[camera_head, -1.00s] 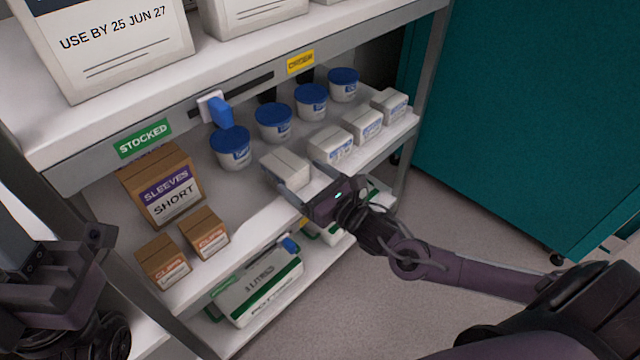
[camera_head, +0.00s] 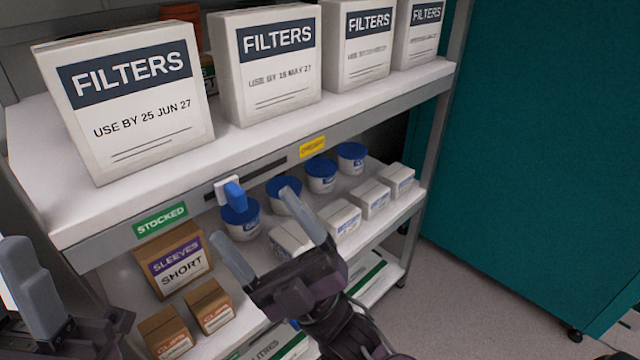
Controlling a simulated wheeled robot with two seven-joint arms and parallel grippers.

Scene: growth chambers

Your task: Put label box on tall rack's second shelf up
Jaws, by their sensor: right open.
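Small white boxes with printed labels stand in a row along the front of the shelf under the filters. The leftmost white box (camera_head: 289,241) rests on that shelf (camera_head: 262,290), partly hidden behind my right gripper. My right gripper (camera_head: 256,216) is open and empty, its two fingers spread and pointing up in front of this box. My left gripper (camera_head: 38,290) is at the lower left, cut by the frame edge; its jaw state is unclear.
Large filter boxes (camera_head: 140,95) stand on the shelf above. Blue-lidded tubs (camera_head: 322,176), a sleeves carton (camera_head: 172,262) and small brown clip boxes (camera_head: 209,306) share the lower shelf. A blue clip sticks out from the rack edge (camera_head: 234,194). A teal cabinet (camera_head: 530,150) stands right.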

